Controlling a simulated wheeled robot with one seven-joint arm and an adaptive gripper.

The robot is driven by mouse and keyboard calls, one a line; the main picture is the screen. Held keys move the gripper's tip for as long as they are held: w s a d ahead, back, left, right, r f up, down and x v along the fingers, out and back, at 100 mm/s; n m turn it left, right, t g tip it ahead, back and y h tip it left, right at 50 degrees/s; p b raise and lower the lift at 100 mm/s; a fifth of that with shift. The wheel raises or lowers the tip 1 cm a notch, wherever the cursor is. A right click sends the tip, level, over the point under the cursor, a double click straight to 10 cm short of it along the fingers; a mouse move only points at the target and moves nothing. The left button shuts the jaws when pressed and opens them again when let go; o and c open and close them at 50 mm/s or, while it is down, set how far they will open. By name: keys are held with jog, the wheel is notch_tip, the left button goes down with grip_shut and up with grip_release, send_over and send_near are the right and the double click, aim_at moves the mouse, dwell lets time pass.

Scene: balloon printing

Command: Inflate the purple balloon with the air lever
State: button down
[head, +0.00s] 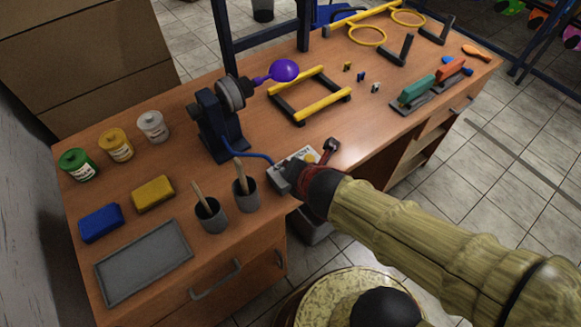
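The purple balloon (285,70) is small and round, with its neck toward the grey round head of a dark blue pump machine (220,135). A blue hose (255,155) runs from the machine to a light grey control box (288,163) near the table's front edge. A red-and-black lever (328,148) stands up at the box's right side, and a yellow part shows on its top. My gripper (288,182) is at the front of the box and partly covers it. Its fingers are dark and small here, so their opening and any contact are unclear.
Two grey cups (212,218) with wooden sticks stand left of my gripper. Yellow (153,194) and blue sponges, a grey tray (143,262) and paint jars (117,145) are farther left. A yellow-and-black frame (325,107) lies behind the lever.

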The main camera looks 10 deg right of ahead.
jog(key=shift+w+a+r, duration=0.1)
jog(key=shift+r, duration=0.1)
jog(key=c, duration=1.9)
grip_release()
jog(key=shift+f, duration=0.15)
jog(key=v, duration=1.2)
